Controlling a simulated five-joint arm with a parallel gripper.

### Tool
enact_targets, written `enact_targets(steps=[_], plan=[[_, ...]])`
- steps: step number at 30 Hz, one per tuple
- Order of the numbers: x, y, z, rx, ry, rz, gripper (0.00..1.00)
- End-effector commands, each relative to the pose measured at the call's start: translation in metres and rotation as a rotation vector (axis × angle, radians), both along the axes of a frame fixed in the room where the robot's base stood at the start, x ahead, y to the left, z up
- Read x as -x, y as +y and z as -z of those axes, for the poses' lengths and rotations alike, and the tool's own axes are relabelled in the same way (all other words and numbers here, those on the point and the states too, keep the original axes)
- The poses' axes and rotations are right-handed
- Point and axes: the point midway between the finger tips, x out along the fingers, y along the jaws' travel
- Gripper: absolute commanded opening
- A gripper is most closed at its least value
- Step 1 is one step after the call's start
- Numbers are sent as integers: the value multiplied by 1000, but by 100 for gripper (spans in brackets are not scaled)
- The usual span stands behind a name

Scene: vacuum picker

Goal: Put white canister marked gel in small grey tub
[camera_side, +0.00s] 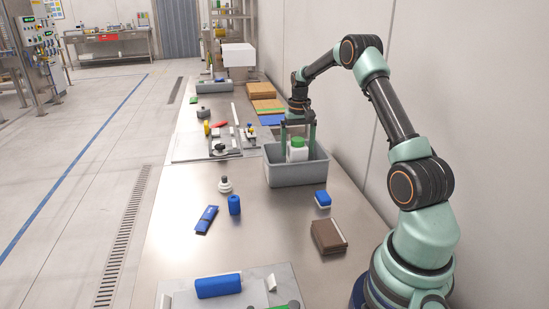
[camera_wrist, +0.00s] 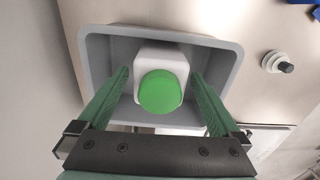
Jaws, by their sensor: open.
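A white canister (camera_side: 297,154) with a green lid stands upright inside the small grey tub (camera_side: 296,175). The canister also shows in the wrist view (camera_wrist: 161,62), where its lid faces the camera; no marking is readable. The tub shows around it in the wrist view (camera_wrist: 100,58). My gripper (camera_side: 298,142) is over the tub with its fingers reaching down into it. In the wrist view my gripper (camera_wrist: 160,80) is open, one finger on each side of the canister, with gaps between fingers and canister.
A fixture plate (camera_side: 190,149) is left of the tub. A wall is close on the right.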

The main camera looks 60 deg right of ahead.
Motion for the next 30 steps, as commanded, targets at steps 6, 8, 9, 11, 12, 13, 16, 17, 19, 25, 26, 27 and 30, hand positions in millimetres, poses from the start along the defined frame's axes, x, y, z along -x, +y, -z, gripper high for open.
enact_targets(steps=[6, 8, 9, 11, 12, 13, 16, 17, 19, 25, 26, 27, 30], plan=[[-1, -1, -43, 4, -5, 0, 100], [-1, -1, -56, 4, -5, 0, 100], [-1, -1, -64, 3, -4, 0, 100], [-1, -1, -76, 3, -4, 0, 100], [-1, -1, -83, 3, -4, 0, 100], [-1, -1, -88, 3, -4, 0, 100], [-1, 0, -100, 2, -2, 0, 100], [0, 0, -103, 1, -1, 0, 100], [0, 0, -109, 1, -1, 0, 100], [-5, 21, -128, 18, -22, -43, 100], [-6, 29, -133, 23, -30, -59, 100], [-7, 42, -141, 33, -42, -85, 100], [-8, 81, -161, 60, -84, -162, 100]])
